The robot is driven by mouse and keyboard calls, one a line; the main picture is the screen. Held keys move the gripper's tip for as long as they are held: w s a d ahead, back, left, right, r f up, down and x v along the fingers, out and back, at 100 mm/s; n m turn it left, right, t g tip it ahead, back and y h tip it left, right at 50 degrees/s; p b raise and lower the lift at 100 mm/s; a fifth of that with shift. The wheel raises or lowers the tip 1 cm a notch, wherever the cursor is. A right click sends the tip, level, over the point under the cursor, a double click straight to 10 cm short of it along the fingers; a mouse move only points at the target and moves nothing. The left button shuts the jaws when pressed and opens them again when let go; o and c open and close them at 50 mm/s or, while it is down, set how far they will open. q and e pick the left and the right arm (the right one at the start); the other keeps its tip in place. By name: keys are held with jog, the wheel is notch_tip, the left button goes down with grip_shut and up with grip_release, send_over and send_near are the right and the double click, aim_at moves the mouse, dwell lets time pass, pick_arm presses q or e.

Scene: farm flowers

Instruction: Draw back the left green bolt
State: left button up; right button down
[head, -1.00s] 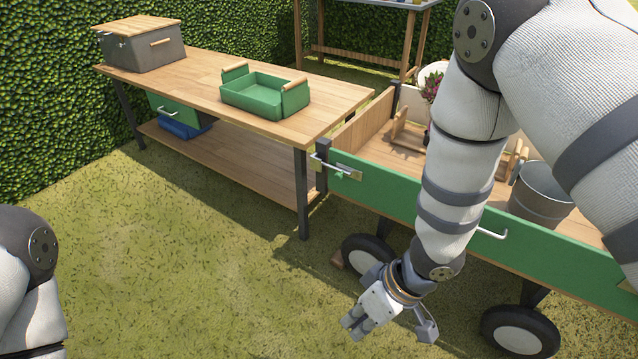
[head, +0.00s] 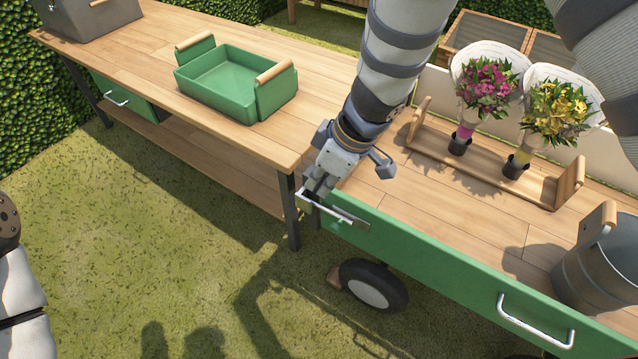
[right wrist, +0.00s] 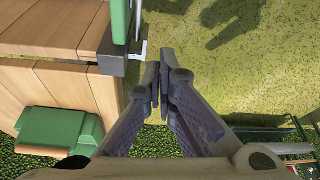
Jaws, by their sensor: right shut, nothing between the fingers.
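The left bolt (head: 346,217) is a pale metal rod on a plate. It sits at the left end of the cart's green front panel (head: 420,257), beside the corner. My right gripper (head: 316,188) is at the bolt's left end, fingers pointing down, and partly hides it. In the right wrist view the fingers (right wrist: 162,72) are together and empty, just beside a bent pale metal end (right wrist: 140,50) that looks like the bolt's handle. I cannot tell whether they touch it. Only a piece of my left arm shows at the left edge; its gripper is out of view.
A workbench (head: 140,75) with a green tray (head: 222,82) stands left of the cart. On the cart are a wooden rack (head: 485,172) with two bouquets and a metal bucket (head: 600,265). A white handle (head: 535,322) is on the green panel. Grass is free in front.

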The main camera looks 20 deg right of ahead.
aim_at(309, 207)
jog(key=b+x, duration=0.2)
jog(key=x, duration=0.8)
jog(key=shift+f+b, duration=0.3)
jog(key=shift+b, duration=0.1)
jog(key=shift+s+d+r+p, duration=0.35)
jog(key=shift+r+p, duration=0.1)
pick_arm(q)
jog(key=shift+s+f+p, duration=0.45)
jog(key=shift+s+p, duration=0.05)
jog(key=shift+p, duration=0.05)
pick_arm(e)
jog(key=shift+s+d+f, duration=0.15)
jog(key=shift+s+d, duration=0.35)
jog(key=shift+d, duration=0.05)
jog(key=shift+s+d+f, duration=0.15)
jog(key=shift+s+d, duration=0.3)
jog(key=shift+d, duration=0.15)
pick_arm(q)
jog(key=shift+s, duration=0.1)
pick_arm(e)
jog(key=shift+s, duration=0.1)
